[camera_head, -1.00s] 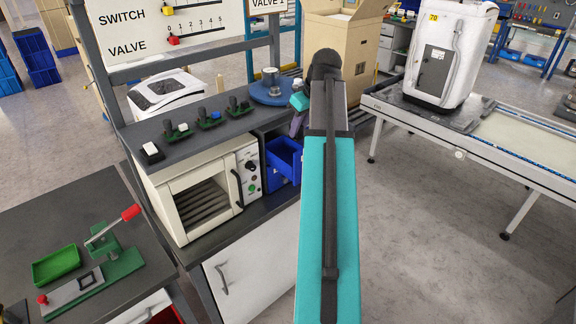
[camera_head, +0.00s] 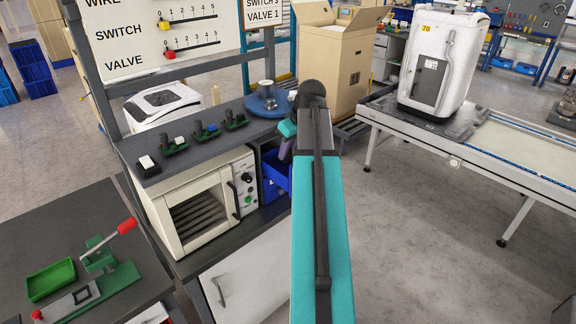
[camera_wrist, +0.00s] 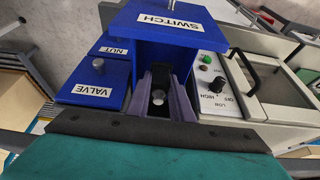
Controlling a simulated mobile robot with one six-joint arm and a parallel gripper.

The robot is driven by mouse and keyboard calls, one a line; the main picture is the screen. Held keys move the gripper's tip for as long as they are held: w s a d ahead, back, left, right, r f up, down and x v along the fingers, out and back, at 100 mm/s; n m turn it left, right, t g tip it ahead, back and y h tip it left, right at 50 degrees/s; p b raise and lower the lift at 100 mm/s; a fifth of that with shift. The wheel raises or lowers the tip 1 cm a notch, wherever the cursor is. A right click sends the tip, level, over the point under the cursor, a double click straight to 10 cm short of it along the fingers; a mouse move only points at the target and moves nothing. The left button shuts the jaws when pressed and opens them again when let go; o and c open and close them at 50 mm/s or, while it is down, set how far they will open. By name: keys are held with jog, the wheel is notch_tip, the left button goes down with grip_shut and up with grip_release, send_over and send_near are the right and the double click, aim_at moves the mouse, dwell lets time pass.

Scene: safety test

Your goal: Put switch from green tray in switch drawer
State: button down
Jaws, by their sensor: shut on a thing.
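The switch drawer (camera_wrist: 172,17), blue with a white SWITCH label, is pulled open below the shelf; it also shows in the head view (camera_head: 275,168). My gripper (camera_wrist: 158,92), with purple fingers, is at the open drawer. It is shut on a small black part with a round grey tip, which looks like the switch (camera_wrist: 159,97). Whether that part touches the drawer cannot be told. In the head view my gripper (camera_head: 286,147) is partly hidden by my arm. The green tray (camera_head: 50,281) on the left bench looks empty.
The valve drawer (camera_wrist: 98,88) beside the switch drawer is shut. A white oven-like box (camera_head: 200,207) stands left of the drawers. Small green-based fixtures (camera_head: 207,132) and a blue round stand (camera_head: 268,105) are on the shelf above. A conveyor (camera_head: 500,145) is at right.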

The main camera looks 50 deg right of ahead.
aim_at(290, 161)
jog(key=shift+f, duration=1.4)
jog(key=shift+f+p, duration=0.1)
jog(key=shift+p, duration=0.2)
jog(key=shift+f+p, duration=0.5)
jog(key=shift+f, duration=1.25)
jog(key=shift+f, duration=0.15)
jog(key=c, duration=1.6)
grip_release()
jog(key=shift+o, duration=0.2)
jog(key=shift+r, duration=0.25)
jog(key=b+v, duration=0.2)
jog(key=v, duration=0.9)
jog(key=shift+s+r+b, duration=0.15)
jog(key=shift+r+b, duration=0.2)
jog(key=shift+r, duration=0.05)
jog(key=shift+r, duration=0.1)
